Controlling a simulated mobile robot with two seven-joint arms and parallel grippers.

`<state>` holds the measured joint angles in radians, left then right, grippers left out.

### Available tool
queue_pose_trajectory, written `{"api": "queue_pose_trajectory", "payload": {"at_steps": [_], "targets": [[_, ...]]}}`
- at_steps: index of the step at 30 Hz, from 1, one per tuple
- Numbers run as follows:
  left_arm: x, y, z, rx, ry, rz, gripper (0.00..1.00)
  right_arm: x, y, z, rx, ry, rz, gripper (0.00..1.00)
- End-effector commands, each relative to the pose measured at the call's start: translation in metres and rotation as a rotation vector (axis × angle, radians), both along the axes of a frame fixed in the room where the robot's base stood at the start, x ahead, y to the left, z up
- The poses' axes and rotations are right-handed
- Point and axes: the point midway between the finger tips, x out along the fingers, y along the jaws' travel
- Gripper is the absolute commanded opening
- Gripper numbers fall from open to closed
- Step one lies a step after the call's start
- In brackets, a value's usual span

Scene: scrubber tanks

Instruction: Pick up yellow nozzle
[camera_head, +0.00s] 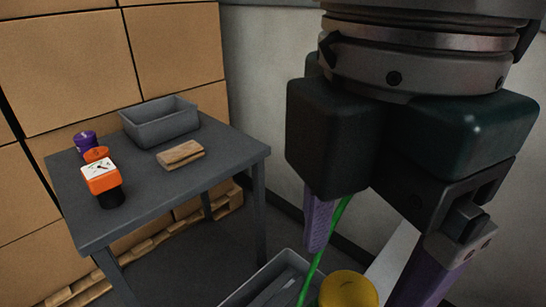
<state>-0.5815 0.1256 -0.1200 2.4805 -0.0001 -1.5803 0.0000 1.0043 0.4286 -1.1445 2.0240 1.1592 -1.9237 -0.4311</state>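A round yellow object (348,290), which looks like the yellow nozzle, shows at the bottom edge of the head view, and its lower part is cut off. My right gripper (368,272) fills the right side of the view and points down. Its two purple fingers are wide apart, one left of the yellow object and one right of it, so it is open. I cannot tell how far above the yellow object the fingertips are. The right fingertip runs out of the frame. My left gripper is not in view.
A thin green rod (325,250) slants beside the left finger. A grey bin (262,287) lies below. A dark table (225,155) at left holds a grey tray (160,124), a brown block (180,155), an orange-and-black item (102,181) and purple and orange pieces. Cardboard boxes (170,45) stand behind.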

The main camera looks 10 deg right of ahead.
Motion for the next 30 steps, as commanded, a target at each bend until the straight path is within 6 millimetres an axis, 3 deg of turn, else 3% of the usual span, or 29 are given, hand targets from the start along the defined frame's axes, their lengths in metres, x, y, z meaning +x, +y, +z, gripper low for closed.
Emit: {"api": "queue_pose_trajectory", "payload": {"at_steps": [9, 17, 30], "targets": [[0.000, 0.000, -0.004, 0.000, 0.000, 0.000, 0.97, -0.004, -0.006, -0.045, -0.001, 0.003, 0.000, 0.83], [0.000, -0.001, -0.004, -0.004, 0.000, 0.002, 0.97, -0.003, -0.006, -0.048, 0.000, -0.001, 0.001, 0.83], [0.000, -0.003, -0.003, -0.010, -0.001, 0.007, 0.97, -0.003, -0.005, -0.047, 0.001, -0.001, 0.001, 0.35]]}}
